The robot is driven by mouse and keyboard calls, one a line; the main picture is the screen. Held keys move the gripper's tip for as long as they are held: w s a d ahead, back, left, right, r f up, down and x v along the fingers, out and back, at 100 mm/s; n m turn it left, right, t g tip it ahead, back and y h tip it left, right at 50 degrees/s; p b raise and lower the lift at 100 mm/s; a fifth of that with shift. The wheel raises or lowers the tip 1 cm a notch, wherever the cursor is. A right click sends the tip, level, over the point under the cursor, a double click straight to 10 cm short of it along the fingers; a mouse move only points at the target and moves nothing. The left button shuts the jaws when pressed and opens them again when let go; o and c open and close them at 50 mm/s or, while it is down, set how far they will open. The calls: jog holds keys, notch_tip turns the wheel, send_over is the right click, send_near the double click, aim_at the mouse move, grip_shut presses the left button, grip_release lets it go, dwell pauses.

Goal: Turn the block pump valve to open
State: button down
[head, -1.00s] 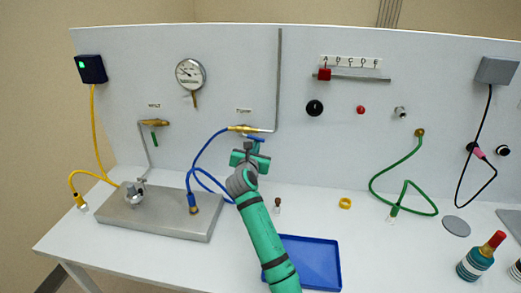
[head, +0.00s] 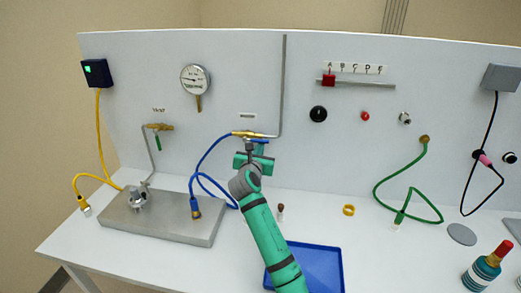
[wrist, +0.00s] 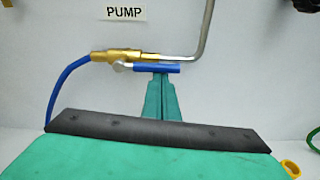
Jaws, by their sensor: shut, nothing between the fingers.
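The pump valve is a brass body (head: 248,134) on the back panel, joined to a blue hose and a grey pipe. In the wrist view the brass valve (wrist: 128,55) sits under the PUMP label. Its blue lever handle (wrist: 160,68) lies nearly level, pointing right; it also shows in the head view (head: 261,141). My gripper (wrist: 160,77) is shut and empty, its fingertips just below the blue handle. I cannot tell whether they touch it. In the head view my gripper (head: 250,146) partly covers the area below the valve.
A second brass valve (head: 160,127) with a green handle is on the panel at left, near a round gauge (head: 196,79). A metal plate (head: 150,222) and a blue tray (head: 318,265) lie on the white bench.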

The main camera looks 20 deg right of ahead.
jog(key=shift+f, duration=0.1)
jog(key=s+a+f, duration=0.2)
jog(key=s+a, duration=0.2)
jog(key=s, duration=0.4)
jog(key=shift+a+f, duration=0.15)
jog(key=shift+a, duration=0.15)
jog(key=shift+w, duration=0.1)
